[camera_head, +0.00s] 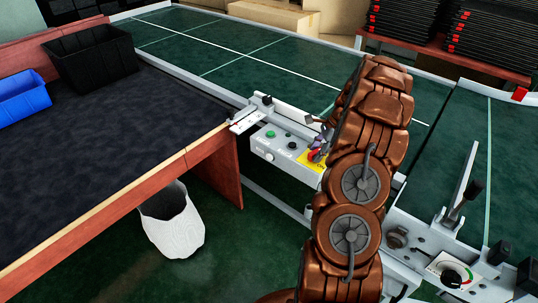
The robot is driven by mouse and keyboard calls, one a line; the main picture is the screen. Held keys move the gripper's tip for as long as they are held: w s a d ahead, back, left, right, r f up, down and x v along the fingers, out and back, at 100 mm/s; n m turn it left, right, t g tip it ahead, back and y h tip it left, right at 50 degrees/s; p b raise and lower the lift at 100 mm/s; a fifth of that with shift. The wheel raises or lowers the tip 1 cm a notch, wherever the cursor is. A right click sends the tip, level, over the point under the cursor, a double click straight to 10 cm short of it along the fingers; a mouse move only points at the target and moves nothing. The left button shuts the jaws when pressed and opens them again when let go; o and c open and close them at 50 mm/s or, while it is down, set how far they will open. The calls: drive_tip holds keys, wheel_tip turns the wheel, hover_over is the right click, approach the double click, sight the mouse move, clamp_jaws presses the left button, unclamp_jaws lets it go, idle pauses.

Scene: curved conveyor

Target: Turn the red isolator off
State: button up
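The red isolator (314,156) is a red rotary knob on a yellow plate (308,164), at the right end of a light grey control panel (278,150) in the middle of the view. My copper-brown arm rises just right of it and covers the area behind. A small dark part of my gripper (322,138) shows at the arm's left edge, right at the knob. I cannot tell whether it touches the knob. The fingertips are mostly hidden, so their opening does not show. The knob's exact angle is too small to read.
The panel also carries a green button (270,134) and a black button (291,146). A dark-topped table (110,150) with a blue bin (22,97) and a black bin (92,58) stands left. A white waste bin (174,225) is below. Another control panel with a lever (466,200) is at right.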

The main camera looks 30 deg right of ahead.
drive_tip(key=m+t+h+p, duration=0.1)
drive_tip(key=m, duration=0.3)
drive_tip(key=m+h, duration=0.1)
drive_tip(key=m, duration=0.2)
drive_tip(key=shift+m+t, duration=0.4)
drive_tip(key=shift+m+h, duration=0.3)
drive_tip(key=shift+m, duration=0.1)
drive_tip(key=shift+s+d+r, duration=0.1)
drive_tip(key=shift+r, duration=0.15)
drive_tip(key=a+b+v, duration=0.1)
drive_tip(key=v, duration=0.6)
drive_tip(key=s+a+r+n+g, duration=0.1)
drive_tip(key=s+a+r+n, duration=0.1)
drive_tip(key=a+n, duration=0.3)
drive_tip(key=s+a+r+n+g+p, duration=0.1)
drive_tip(key=a+r+n, duration=0.3)
drive_tip(key=a, duration=0.8)
drive_tip(key=s+a+r+n+g+y, duration=0.1)
drive_tip(key=s+a+r+n, duration=0.2)
drive_tip(key=a+n, duration=0.3)
drive_tip(key=shift+a+r+p, duration=0.35)
drive_tip(key=shift+a+r, duration=0.15)
drive_tip(key=shift+a, duration=0.85)
drive_tip(key=shift+a, duration=0.1)
